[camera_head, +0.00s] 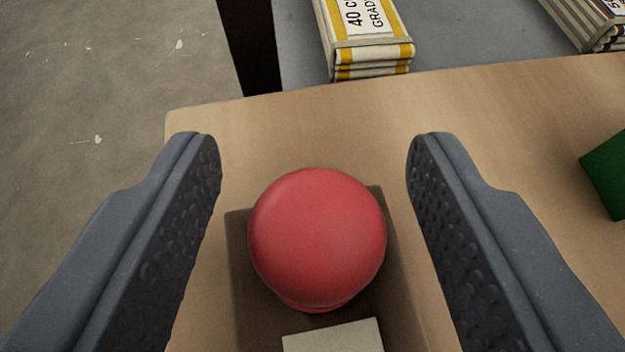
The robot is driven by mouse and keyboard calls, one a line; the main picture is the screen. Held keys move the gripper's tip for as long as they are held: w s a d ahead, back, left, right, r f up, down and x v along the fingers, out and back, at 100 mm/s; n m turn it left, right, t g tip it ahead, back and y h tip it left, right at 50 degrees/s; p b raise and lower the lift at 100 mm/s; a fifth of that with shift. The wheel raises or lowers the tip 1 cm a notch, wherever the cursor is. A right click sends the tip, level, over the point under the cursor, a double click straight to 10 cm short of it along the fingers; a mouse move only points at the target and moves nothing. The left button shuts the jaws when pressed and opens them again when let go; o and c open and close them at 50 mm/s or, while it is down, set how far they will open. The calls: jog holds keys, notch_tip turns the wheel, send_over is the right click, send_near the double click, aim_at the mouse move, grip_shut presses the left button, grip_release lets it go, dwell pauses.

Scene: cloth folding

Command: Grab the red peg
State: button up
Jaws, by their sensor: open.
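The red peg (317,238) shows its round, domed top in the middle of the view, seen from above. Its lower part is mostly hidden under the top. My gripper (314,150) is open, with one dark textured finger on each side of the peg. There is a clear gap between the peg and each finger, and neither touches it.
The wooden table (480,125) lies below, its left edge and far edge in view. A green object (607,175) sits at the right. Folded cloth bundles with yellow and white bands (368,45) lie beyond the table. A pale flat piece (335,337) is near the peg.

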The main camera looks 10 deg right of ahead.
jog(key=c, duration=1)
jog(key=shift+c, duration=0.2)
jog(key=shift+r, duration=0.15)
